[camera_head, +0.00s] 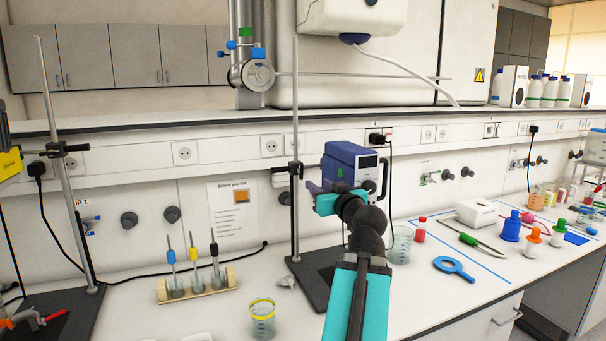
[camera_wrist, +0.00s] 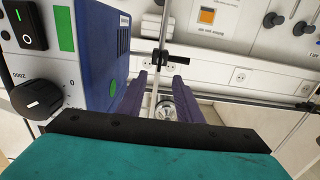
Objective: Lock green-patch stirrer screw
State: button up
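The stirrer (camera_head: 352,162) is a blue-purple box with a green patch (camera_head: 340,174), held up beside a metal stand rod (camera_head: 295,110). In the wrist view the stirrer (camera_wrist: 100,75) fills the left side, with its green patch (camera_wrist: 65,28), switch and black knob. A dark clamp (camera_wrist: 160,57) with a black screw handle (camera_wrist: 179,60) sits on the rod, ahead of my fingers. My gripper (camera_wrist: 160,78) has its two purple fingers apart, with nothing held between them. In the head view my gripper (camera_head: 318,194) is just below and in front of the stirrer; my wrist partly hides it.
A stand base (camera_head: 306,277) lies below. A rack of samples (camera_head: 197,287) and a yellow-rimmed beaker (camera_head: 263,318) stand to the left. A beaker (camera_head: 400,246) and red-capped bottle (camera_head: 420,230) are right of my arm. Another stand rod (camera_head: 65,150) is far left.

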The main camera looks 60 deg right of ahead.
aim_at(302, 173)
jog(key=shift+w+r, duration=0.1)
jog(key=shift+p+x, duration=3.55)
jog(key=shift+x, duration=3.15)
grip_shut()
